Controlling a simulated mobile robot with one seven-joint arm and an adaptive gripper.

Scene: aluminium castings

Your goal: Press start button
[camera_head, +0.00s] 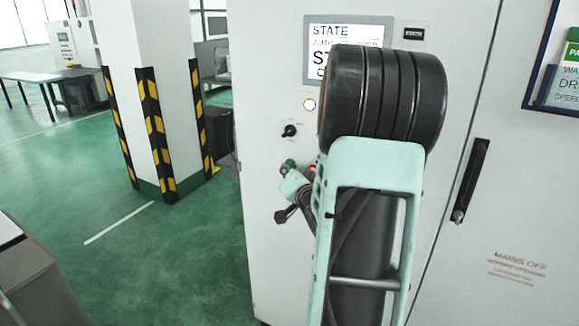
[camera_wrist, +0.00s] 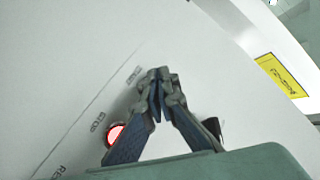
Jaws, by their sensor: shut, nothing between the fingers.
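My gripper (camera_wrist: 160,78) is shut and empty in the wrist view, its fingertips together close to the white panel. The label beside the fingertips appears to read START; the fingers cover the spot beside it. I cannot tell whether they touch the panel. A lit red button (camera_wrist: 115,134) next to the STOP label shows left of the fingers. In the head view a small green piece (camera_head: 289,164), perhaps the start button, shows at the panel by my wrist. My arm hides much of the panel there.
The cabinet (camera_head: 267,200) has a screen (camera_head: 347,32) reading STATE, a yellowish lamp (camera_head: 310,104) and a black knob (camera_head: 290,130). A door handle (camera_head: 471,180) is on the right. A striped pillar (camera_head: 155,110) stands left; the green floor between is clear.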

